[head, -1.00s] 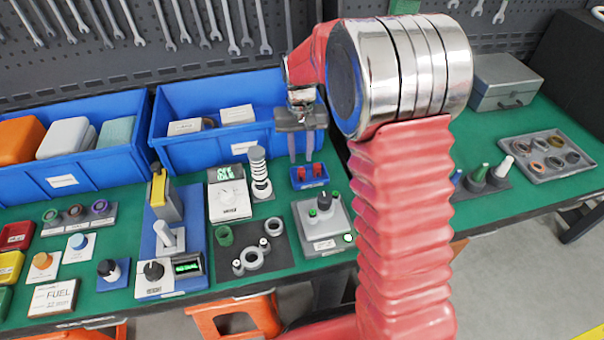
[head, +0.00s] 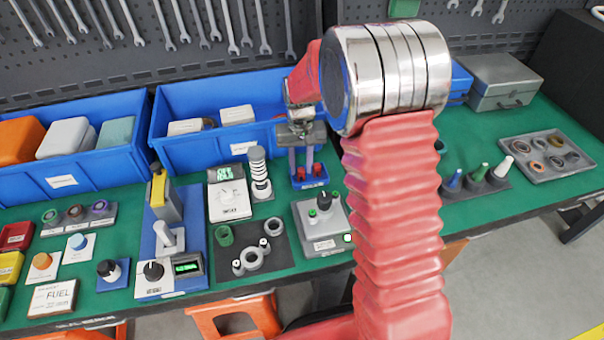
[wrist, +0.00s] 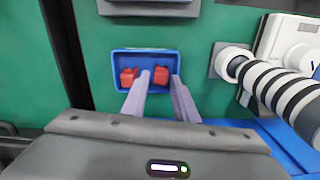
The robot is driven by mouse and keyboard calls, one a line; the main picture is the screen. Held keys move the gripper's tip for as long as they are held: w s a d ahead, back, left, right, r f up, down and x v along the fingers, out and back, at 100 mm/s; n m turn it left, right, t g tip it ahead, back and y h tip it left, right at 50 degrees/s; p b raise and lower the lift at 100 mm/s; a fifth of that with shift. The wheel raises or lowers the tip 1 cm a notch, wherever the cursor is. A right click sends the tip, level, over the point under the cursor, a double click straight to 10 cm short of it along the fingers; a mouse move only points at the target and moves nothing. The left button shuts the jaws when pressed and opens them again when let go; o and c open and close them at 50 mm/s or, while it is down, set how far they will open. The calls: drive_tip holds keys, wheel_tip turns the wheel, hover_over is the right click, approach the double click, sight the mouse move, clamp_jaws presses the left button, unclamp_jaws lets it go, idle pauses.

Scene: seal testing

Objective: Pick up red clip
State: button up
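Two red clips stand in a small blue tray (head: 312,184) at the back of the green bench. One clip (wrist: 161,72) lies between my fingertips in the wrist view; in the head view it is the left clip (head: 301,173). The other clip (wrist: 128,76) is just outside one finger. My gripper (wrist: 159,75) is open, its two grey fingers reaching down into or just over the tray (wrist: 117,58). It also shows in the head view (head: 301,172). I cannot tell whether either finger touches a clip.
A black-and-white striped cylinder (head: 258,168) stands close to the tray, beside a white meter (head: 228,197). A grey box with knobs (head: 321,224) sits in front of the tray. A large blue bin (head: 190,152) is behind to the left.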

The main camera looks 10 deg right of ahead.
sight(301, 168)
drive_tip(key=shift+c, duration=0.7)
clamp_jaws()
wheel_tip(301, 168, up, 10)
idle(0.6)
